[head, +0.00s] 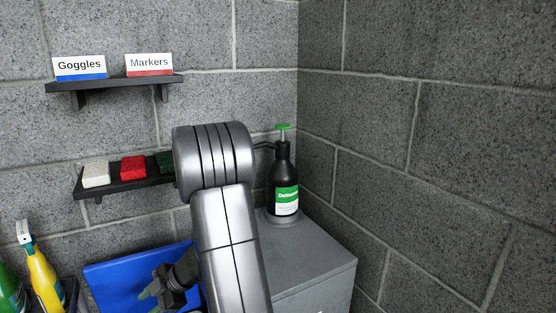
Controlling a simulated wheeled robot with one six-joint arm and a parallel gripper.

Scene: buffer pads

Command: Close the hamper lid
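A blue panel (112,279), which looks like the hamper lid, stands raised and tilted against the wall side at the lower left. Its right part is hidden behind my arm, and its lower part runs toward the bottom edge of the picture. The hamper body is not clearly visible. My dark gripper (150,299) with green fingertips is in front of the blue panel, near its lower right. The fingertips look apart, with nothing seen between them. I cannot tell whether the gripper touches the panel.
A grey cabinet (318,262) stands right of my arm with a black pump bottle (284,180) on top. Yellow (46,283) and green (10,292) bottles stand at lower left. A lower shelf (122,186) holds coloured blocks; an upper shelf (112,84) holds signs. Block walls close the corner.

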